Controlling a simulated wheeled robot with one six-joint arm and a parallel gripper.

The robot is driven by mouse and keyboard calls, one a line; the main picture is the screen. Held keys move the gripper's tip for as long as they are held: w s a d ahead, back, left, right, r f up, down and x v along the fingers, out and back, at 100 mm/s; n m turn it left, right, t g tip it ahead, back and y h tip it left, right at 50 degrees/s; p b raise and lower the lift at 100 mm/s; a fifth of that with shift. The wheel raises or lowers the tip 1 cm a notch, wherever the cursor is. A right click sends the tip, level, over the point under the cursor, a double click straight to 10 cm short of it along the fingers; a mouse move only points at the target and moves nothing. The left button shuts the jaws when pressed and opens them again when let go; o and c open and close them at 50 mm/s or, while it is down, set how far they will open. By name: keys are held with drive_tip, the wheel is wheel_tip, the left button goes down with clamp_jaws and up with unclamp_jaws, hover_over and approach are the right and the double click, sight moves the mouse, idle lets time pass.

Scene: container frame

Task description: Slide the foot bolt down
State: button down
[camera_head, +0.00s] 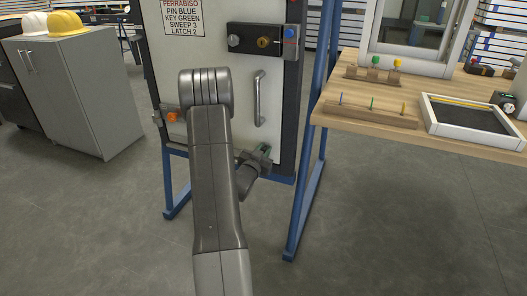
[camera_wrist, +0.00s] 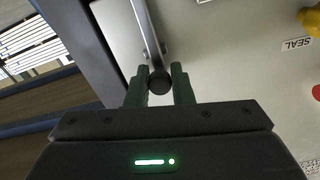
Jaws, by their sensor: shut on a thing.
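The foot bolt shows in the wrist view as a dark round knob (camera_wrist: 160,82) on the pale door. My gripper (camera_wrist: 160,90) has its two green fingers on either side of the knob and is shut on it. In the head view my gripper (camera_head: 262,153) is at the lower right of the door (camera_head: 215,75), below the silver pull handle (camera_head: 260,98). The knob is hidden there by my gripper and wrist.
A black lock plate (camera_head: 262,40) with a brass knob is higher on the door. The door's blue frame (camera_head: 305,195) stands close on the right, beside a wooden workbench (camera_head: 390,130). A grey cabinet (camera_head: 80,95) is at left. The front floor is open.

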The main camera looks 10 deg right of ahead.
wheel_tip(320, 180, down, 3)
drive_tip(key=b, duration=0.2)
drive_tip(key=shift+s+b, duration=0.1)
drive_tip(key=shift+b, duration=0.25)
drive_tip(key=c, duration=1.3)
unclamp_jaws()
drive_tip(key=shift+f, duration=0.15)
drive_tip(key=shift+o, duration=0.2)
drive_tip(key=p+v, duration=0.2)
drive_tip(key=v, duration=1.1)
drive_tip(key=shift+s+a, duration=0.3)
